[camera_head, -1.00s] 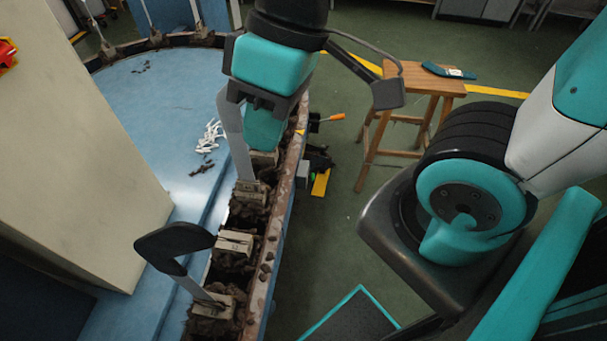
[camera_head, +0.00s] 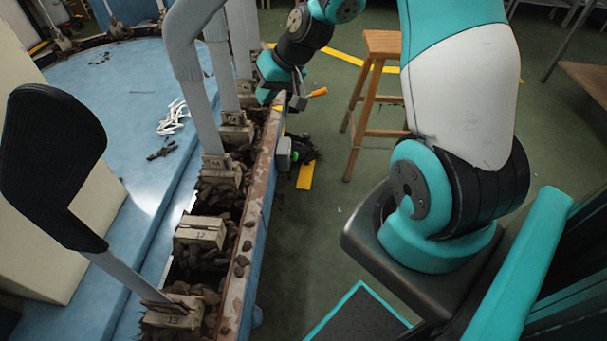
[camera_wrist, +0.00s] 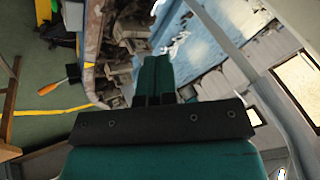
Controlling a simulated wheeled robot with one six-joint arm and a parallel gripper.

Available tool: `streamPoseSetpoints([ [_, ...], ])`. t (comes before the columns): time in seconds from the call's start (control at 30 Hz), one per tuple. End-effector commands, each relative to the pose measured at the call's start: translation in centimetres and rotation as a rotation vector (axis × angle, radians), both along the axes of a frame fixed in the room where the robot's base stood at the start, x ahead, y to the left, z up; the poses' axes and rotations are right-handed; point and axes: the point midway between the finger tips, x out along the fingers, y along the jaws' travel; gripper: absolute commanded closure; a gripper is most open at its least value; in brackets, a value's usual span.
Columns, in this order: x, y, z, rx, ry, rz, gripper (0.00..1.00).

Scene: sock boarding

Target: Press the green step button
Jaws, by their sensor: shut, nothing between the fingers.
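The green button (camera_head: 296,156) is a small green spot beside a grey box (camera_head: 284,153) on the outer side of the machine's rusty rail. My gripper (camera_head: 263,97) is beyond the button in the head view, close to the rail, partly hidden by my wrist and a bracket. In the wrist view, its teal fingers (camera_wrist: 154,75) are together and empty, pointing over the rail and blocks. It appears apart from the button.
Upright grey boards (camera_head: 195,70) and a dark sock on a board (camera_head: 50,170) rise from the machine's edge. A wooden stool (camera_head: 375,90) stands right of it. An orange handle (camera_head: 317,92) juts out near my gripper.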

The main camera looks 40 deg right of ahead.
Motion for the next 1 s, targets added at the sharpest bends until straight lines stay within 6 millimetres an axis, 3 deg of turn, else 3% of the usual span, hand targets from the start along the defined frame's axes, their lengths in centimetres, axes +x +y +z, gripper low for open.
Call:
streamPoseSetpoints([
  [0.03, 0.4, -3.3, -6.3, 0.008, -0.002, -0.083, 1.00],
  [0.1, 0.5, -7.3, -11.4, 0.011, -0.020, -0.185, 1.00],
  [0.2, 0.0, -12.3, -17.9, 0.009, -0.044, -0.313, 1.00],
  [0.3, -1.2, -16.1, -23.0, 0.005, -0.061, -0.418, 1.00],
  [0.4, -2.2, -18.6, -26.3, -0.002, -0.073, -0.488, 1.00],
  [0.57, -3.1, -20.2, -28.3, -0.008, -0.082, -0.538, 1.00],
  [1.0, -2.8, -20.2, -28.7, -0.009, -0.082, -0.538, 1.00],
])
